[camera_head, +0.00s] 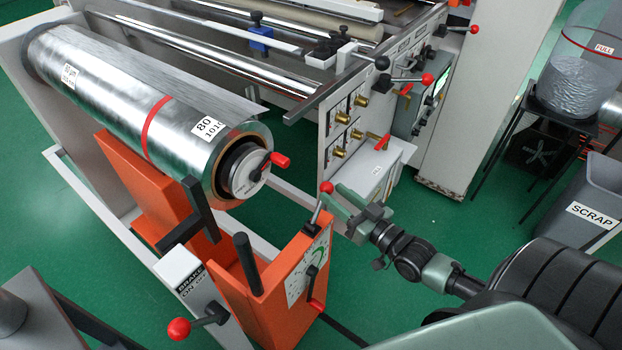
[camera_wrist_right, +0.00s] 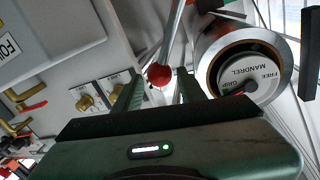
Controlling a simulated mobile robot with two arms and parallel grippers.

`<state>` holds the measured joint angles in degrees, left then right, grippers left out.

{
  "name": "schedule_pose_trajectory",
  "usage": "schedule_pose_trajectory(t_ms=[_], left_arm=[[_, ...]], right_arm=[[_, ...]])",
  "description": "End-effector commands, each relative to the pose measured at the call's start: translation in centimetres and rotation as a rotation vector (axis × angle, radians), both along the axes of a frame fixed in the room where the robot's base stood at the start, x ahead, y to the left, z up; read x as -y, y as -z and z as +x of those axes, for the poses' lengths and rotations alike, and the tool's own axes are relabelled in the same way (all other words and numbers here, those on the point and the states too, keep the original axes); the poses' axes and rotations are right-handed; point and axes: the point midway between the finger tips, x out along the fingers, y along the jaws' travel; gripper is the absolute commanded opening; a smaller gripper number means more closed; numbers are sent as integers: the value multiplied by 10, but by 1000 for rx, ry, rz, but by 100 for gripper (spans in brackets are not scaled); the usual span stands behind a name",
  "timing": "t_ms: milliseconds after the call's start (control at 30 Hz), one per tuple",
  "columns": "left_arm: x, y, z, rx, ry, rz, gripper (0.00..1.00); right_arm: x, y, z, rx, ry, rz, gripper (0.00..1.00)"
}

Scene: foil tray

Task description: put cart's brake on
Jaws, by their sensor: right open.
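The cart's brake is a pale box labelled BRAKE ON OFF (camera_head: 188,280) at the lower left of the head view. Its black lever (camera_head: 208,318) ends in a red knob (camera_head: 180,328) that points left. My right gripper (camera_head: 331,200) is away from it, to the right, beside another red-knobbed lever (camera_head: 317,208) on the orange stand (camera_head: 282,300). In the right wrist view, my right gripper (camera_wrist_right: 157,88) is open, with a red ball knob (camera_wrist_right: 160,75) on a metal rod showing between its fingers. I cannot tell whether they touch it. My left gripper is not in view.
A foil roll (camera_head: 120,95) lies above the orange stand, its mandrel end (camera_head: 247,172) facing me. A machine panel (camera_head: 348,125) with brass valves stands behind my right gripper. A SCRAP bin (camera_head: 590,205) is at the right. Green floor (camera_head: 455,225) is clear between.

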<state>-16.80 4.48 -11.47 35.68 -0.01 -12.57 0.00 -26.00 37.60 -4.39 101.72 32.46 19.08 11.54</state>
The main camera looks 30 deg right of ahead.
Motion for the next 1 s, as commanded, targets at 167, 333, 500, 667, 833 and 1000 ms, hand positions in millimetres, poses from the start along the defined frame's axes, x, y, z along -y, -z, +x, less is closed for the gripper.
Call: schedule_pose_trajectory(t_ms=[167, 333, 500, 667, 833, 1000], left_arm=[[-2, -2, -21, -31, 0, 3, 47], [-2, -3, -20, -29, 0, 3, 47], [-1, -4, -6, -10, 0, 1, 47], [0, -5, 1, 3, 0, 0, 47], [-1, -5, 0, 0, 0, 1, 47], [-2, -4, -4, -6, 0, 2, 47]], right_arm=[[-5, -2, 28, 3, 2, 1, 41], [-10, -1, 53, 1, 2, -1, 41], [-13, 0, 67, -1, 2, -1, 41], [-14, 1, 70, -2, 2, -1, 41], [-14, 1, 70, -3, 1, -2, 38], [-14, 1, 70, -3, 1, -2, 0]])
